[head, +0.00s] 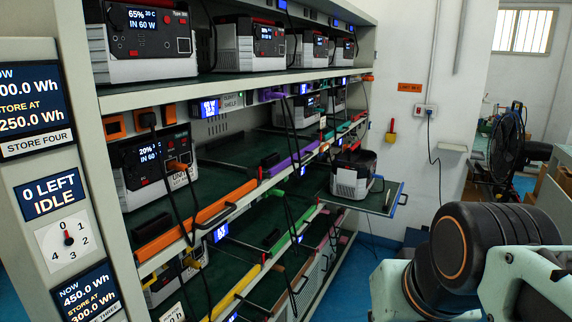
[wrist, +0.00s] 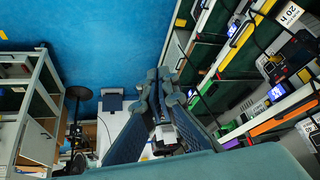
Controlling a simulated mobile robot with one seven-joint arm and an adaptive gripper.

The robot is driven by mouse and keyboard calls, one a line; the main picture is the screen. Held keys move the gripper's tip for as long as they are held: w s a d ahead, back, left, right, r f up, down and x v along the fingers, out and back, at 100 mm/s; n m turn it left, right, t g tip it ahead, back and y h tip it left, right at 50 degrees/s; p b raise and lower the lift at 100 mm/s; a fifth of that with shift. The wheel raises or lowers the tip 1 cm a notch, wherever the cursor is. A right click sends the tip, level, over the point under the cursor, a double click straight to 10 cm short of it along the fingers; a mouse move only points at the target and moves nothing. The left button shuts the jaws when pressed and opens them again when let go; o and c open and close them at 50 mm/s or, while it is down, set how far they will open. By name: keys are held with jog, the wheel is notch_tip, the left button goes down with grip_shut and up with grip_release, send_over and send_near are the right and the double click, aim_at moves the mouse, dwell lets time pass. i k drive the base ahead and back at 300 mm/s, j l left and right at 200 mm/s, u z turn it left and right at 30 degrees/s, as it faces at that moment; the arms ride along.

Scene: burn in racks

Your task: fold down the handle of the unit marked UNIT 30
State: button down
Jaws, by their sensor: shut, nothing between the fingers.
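Several black-and-grey power units stand on the rack in the head view. One unit (head: 353,175) sits on a pulled-out shelf (head: 384,200) at the middle right, with a dark top. Another unit (head: 152,165), showing 20%, stands at the left of the middle shelf. A unit (head: 150,42) showing 65% is on the upper shelf at the left. I cannot read UNIT 30 on any of them, so I cannot tell which is the marked one. My gripper (wrist: 160,78) is shut and empty in the wrist view, over blue floor and apart from the rack. It is not visible in the head view.
The rack's shelf edges carry coloured strips, small displays and hanging black cables (head: 290,130). The pulled-out shelf juts into the aisle. A black fan (head: 507,150) stands at the right. Open blue floor (wrist: 100,60) lies beside the rack in the wrist view.

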aim_at(359, 144)
jog(key=i+l, duration=0.2)
jog(key=i, duration=0.3)
jog(key=i+l, duration=0.2)
jog(key=i, duration=0.3)
jog(key=i+l, duration=0.15)
jog(key=i, duration=0.4)
jog(key=i+l, duration=0.2)
jog(key=i, duration=0.3)
jog(key=i+l, duration=0.2)
jog(key=i, duration=0.3)
